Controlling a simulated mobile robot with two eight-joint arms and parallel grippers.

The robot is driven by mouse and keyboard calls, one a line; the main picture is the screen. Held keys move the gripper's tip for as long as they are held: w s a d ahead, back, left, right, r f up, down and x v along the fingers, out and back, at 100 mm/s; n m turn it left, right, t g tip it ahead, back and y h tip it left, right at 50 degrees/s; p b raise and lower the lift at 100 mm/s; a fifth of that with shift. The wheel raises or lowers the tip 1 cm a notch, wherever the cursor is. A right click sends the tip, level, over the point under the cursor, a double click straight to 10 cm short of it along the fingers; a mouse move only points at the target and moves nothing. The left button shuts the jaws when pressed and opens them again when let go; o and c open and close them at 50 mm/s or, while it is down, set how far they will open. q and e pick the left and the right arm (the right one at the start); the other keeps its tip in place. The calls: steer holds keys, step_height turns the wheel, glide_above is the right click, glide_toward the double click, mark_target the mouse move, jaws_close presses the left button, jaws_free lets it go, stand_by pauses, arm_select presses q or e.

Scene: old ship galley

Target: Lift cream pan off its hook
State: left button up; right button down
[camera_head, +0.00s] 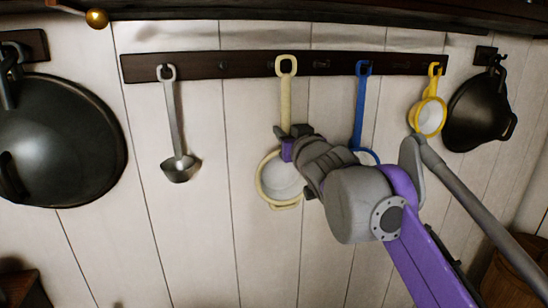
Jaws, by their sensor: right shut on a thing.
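The cream pan (279,180) hangs upright against the white plank wall in the head view. The loop at the top of its handle (286,65) is at a dark wooden hook rail (205,67); I cannot tell whether it still rests on its hook. My right gripper (290,143) is shut on the cream pan's handle, just above the bowl. The gripper and wrist cover the lower handle and the right side of the bowl. My left gripper is not in view.
On the rail hang a metal ladle (177,150) to the left, a blue-handled pan (361,105) partly behind my right arm, and a yellow pan (428,115). Large dark pans hang at far left (65,140) and right (478,112). A shelf edge runs above.

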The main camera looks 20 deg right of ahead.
steer(key=shift+s, duration=0.35)
steer(key=shift+s+b, duration=0.4)
steer(key=shift+s, duration=2.65)
